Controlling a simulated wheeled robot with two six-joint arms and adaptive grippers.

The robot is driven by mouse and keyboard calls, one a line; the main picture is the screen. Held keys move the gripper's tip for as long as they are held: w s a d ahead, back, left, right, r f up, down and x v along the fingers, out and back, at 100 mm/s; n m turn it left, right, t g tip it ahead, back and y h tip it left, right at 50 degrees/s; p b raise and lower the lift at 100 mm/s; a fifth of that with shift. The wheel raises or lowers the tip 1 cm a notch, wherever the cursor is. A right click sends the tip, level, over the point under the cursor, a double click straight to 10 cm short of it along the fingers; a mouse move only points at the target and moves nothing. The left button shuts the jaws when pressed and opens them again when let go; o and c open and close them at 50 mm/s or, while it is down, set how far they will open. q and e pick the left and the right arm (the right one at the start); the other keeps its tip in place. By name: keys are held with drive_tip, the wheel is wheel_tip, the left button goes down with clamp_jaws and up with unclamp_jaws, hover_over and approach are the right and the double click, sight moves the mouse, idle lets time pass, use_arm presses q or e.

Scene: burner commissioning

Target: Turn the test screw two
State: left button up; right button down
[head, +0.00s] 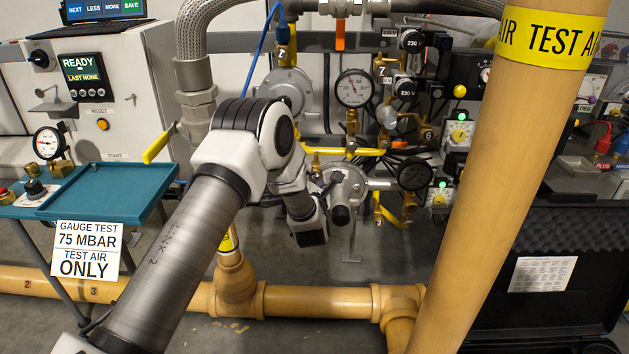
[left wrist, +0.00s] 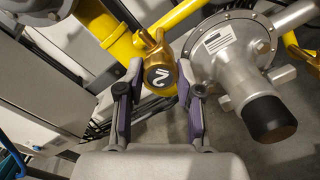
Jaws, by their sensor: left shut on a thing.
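Test screw two is a brass fitting (left wrist: 158,72) with a dark round face marked 2, in the middle of the left wrist view. It sits on a yellow pipe, left of a silver round regulator (left wrist: 225,60) with a black cap. My left gripper (left wrist: 159,80) has one finger on each side of the screw's head and is shut on it. In the head view my left gripper (head: 318,190) is small and partly hidden at the regulator (head: 348,187); the screw cannot be made out there. My right gripper is in neither view.
A thick tan pipe (head: 510,180) marked TEST AIR crosses the right front. A low tan pipe (head: 320,302) runs along the floor. A teal tray (head: 110,190) stands left of my arm. Gauges (head: 354,88), valves and yellow pipes crowd the wall around the regulator.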

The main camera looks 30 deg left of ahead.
use_arm(q)
drive_tip(key=shift+n, duration=0.4)
drive_tip(key=o, duration=1.2)
drive_tip(key=shift+c, duration=0.2)
drive_tip(key=v, duration=1.2)
drive_tip(key=shift+a, duration=0.1)
